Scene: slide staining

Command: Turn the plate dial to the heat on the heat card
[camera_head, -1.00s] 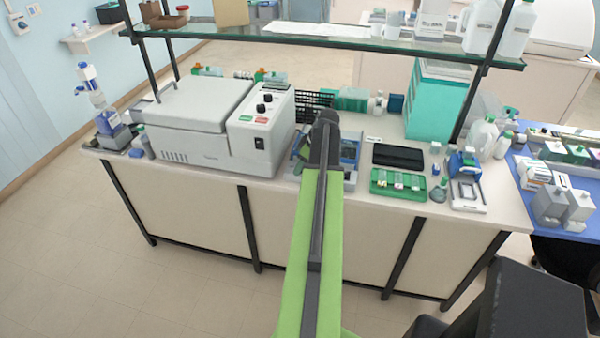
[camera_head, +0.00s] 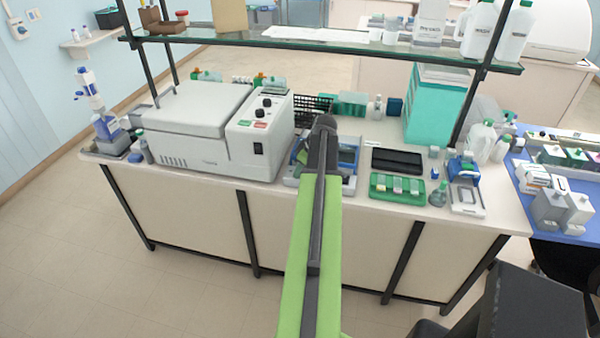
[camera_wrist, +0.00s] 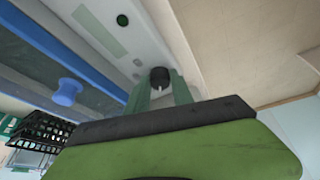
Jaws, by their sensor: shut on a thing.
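The dial is a dark round knob (camera_wrist: 160,76) with a white mark, on the pale front panel (camera_wrist: 140,45) of the plate unit in the wrist view. My gripper (camera_wrist: 160,88) has its two green fingers on either side of the knob, shut on it. A blue knob (camera_wrist: 66,92) stands on the blue-edged part to the left. In the head view the blue and grey plate unit (camera_head: 348,157) sits on the bench, partly covered by my arm; my fingers and the dial are hidden there. I cannot make out a readable heat card.
A large grey-white machine (camera_head: 190,125) stands left of the plate unit. A black tray (camera_head: 397,160) and a green slide rack (camera_head: 397,187) are on its right. A glass shelf (camera_head: 330,45) spans above the bench. A black wire rack (camera_wrist: 42,132) shows in the wrist view.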

